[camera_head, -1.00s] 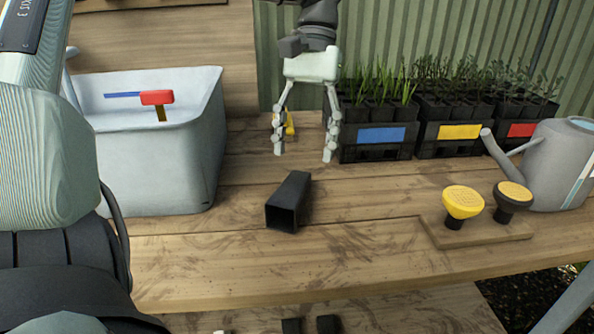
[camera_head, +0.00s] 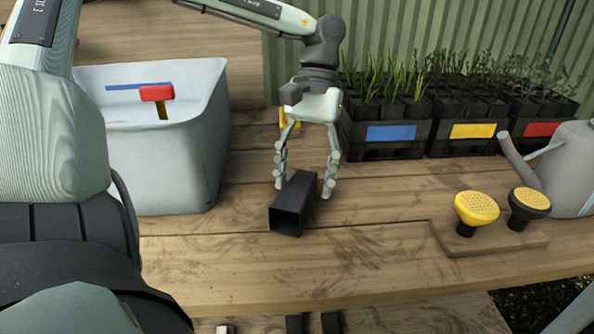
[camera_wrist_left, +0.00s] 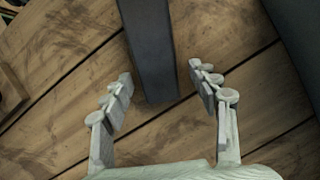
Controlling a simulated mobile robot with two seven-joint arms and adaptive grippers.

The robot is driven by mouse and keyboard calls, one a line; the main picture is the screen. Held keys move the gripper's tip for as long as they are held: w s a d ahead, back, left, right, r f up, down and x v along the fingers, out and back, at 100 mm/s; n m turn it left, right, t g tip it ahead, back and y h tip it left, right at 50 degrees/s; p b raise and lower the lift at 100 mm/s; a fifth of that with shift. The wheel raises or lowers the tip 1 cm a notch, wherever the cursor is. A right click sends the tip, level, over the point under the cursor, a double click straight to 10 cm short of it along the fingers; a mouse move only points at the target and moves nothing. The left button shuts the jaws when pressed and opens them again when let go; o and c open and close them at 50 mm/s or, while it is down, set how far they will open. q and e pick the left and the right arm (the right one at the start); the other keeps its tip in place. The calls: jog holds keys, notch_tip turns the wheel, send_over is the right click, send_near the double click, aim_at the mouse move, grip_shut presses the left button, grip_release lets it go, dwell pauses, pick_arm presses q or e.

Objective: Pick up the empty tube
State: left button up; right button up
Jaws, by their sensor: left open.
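The empty tube (camera_head: 292,205) is a black square tube with an open end facing me, lying on its side on the wooden bench. My left gripper (camera_head: 305,190) is open above the far part of the tube, one finger on each side of it. In the left wrist view the dark tube (camera_wrist_left: 152,55) runs between the open fingers of the left gripper (camera_wrist_left: 163,90), with a gap on both sides. Nothing is held. I cannot tell how high the fingertips are above the bench. My right gripper is not in view.
A grey-white tub (camera_head: 165,165) stands left of the tube. Seedling crates with blue (camera_head: 391,132), yellow (camera_head: 473,130) and red labels stand at the back right. Two sprinkler heads, one yellow (camera_head: 477,208), one black (camera_head: 529,202), sit on a board beside a grey watering can (camera_head: 565,165). Bench around the tube is clear.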

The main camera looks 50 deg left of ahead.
pick_arm(q)
jog(key=c, duration=1.1)
jog(key=shift+c, duration=0.2)
jog(key=shift+r, duration=0.15)
